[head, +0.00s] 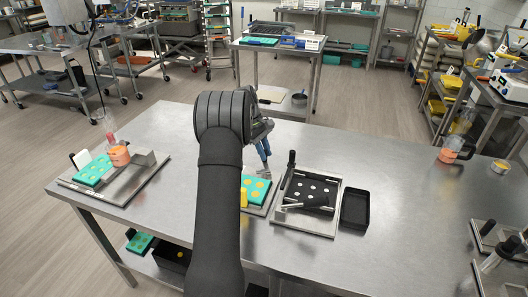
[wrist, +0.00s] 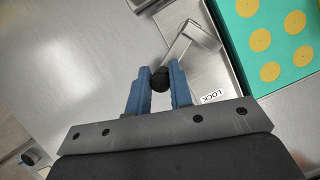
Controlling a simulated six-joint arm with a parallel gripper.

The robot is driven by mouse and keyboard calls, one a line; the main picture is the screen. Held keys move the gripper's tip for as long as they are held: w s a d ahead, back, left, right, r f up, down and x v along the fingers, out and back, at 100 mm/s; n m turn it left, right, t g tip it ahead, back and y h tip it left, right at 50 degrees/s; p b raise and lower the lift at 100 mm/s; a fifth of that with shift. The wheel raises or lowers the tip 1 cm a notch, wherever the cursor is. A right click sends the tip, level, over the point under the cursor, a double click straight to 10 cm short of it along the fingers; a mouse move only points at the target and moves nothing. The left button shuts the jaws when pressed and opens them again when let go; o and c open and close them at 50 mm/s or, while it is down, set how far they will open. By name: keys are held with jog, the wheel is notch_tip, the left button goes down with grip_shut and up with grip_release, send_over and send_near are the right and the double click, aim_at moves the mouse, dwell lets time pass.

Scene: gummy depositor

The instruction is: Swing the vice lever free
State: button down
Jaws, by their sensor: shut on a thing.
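The vice lever (wrist: 193,42) is a bent, flat metal arm with a black knob (wrist: 160,78) at its end. My gripper (wrist: 160,85) has its two blue fingers closed around the knob, one on each side. A label reading LOCK (wrist: 214,97) is on the metal plate just right of the fingers. A teal mould with yellow discs (wrist: 270,35) lies on the plate to the right; it also shows in the head view (head: 254,186), partly behind my arm. In the head view my gripper (head: 265,165) points down at the plate's far edge, and the knob is hidden.
A metal fixture (head: 308,221) with a black plate and handles stands close to the right, then a black tray (head: 354,209). Another station with a teal mould (head: 92,170) and orange container (head: 120,155) is at the left.

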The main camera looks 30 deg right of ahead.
jog(key=c, duration=1.3)
grip_release()
jog(key=v, duration=1.7)
jog(key=shift+w+r, duration=0.15)
jog(key=x, duration=1.7)
jog(key=shift+f, duration=0.2)
